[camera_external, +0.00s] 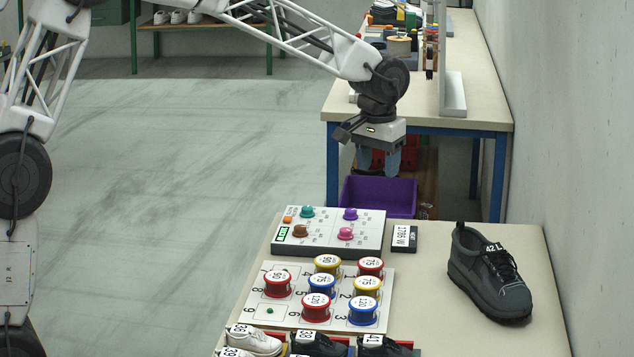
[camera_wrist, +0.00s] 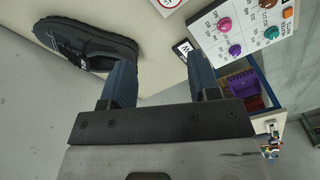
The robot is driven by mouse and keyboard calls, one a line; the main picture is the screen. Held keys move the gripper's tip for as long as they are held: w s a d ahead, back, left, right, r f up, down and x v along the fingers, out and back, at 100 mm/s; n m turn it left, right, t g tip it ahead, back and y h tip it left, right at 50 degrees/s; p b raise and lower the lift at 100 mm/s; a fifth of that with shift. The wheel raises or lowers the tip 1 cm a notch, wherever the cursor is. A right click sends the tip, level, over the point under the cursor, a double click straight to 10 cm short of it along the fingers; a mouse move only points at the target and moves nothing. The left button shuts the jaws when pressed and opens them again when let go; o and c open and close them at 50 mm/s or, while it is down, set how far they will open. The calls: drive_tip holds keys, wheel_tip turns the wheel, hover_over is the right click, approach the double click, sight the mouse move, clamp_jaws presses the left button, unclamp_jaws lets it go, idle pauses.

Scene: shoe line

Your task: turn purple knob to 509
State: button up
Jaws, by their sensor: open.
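The purple knob (camera_external: 350,214) sits at the top middle of a white control panel (camera_external: 321,243) on the table; its pointer setting is too small to read. It also shows in the wrist view (camera_wrist: 235,50). Teal (camera_external: 307,211), brown (camera_external: 299,231) and pink (camera_external: 345,233) knobs share the panel. A green display (camera_external: 282,233) and an orange button (camera_external: 288,219) are at its left side. My gripper (camera_external: 382,160) is open and empty, pointing down, above and beyond the panel's far edge. In the wrist view its two fingers (camera_wrist: 160,85) are wide apart.
A dark box (camera_external: 404,239) labelled 1785 W stands right of the panel. A dark shoe (camera_external: 490,272) is at right. Several coloured spools stand on a numbered board (camera_external: 258,306) in front. A purple bin (camera_external: 379,196) lies beyond the table.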

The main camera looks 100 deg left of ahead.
drive_tip(key=s+a+f+n, duration=0.1)
drive_tip(key=a+f, duration=0.2)
drive_tip(key=a, duration=0.5)
drive_tip(key=s+a+f+n, duration=0.1)
drive_tip(key=a+f, duration=0.3)
drive_tip(key=a, duration=0.3)
drive_tip(key=n, duration=0.3)
hover_over(350, 210)
drive_tip(key=shift+g+h, duration=0.3)
drive_tip(key=shift+g, duration=0.1)
drive_tip(key=f, duration=0.7)
drive_tip(key=shift+w+a+f, duration=0.1)
drive_tip(key=shift+w+f, duration=0.05)
drive_tip(key=shift+w, duration=0.1)
drive_tip(key=shift+f, duration=0.1)
drive_tip(key=shift+s+f, duration=0.15)
drive_tip(key=shift+f, duration=3.65)
drive_tip(key=c, duration=0.9)
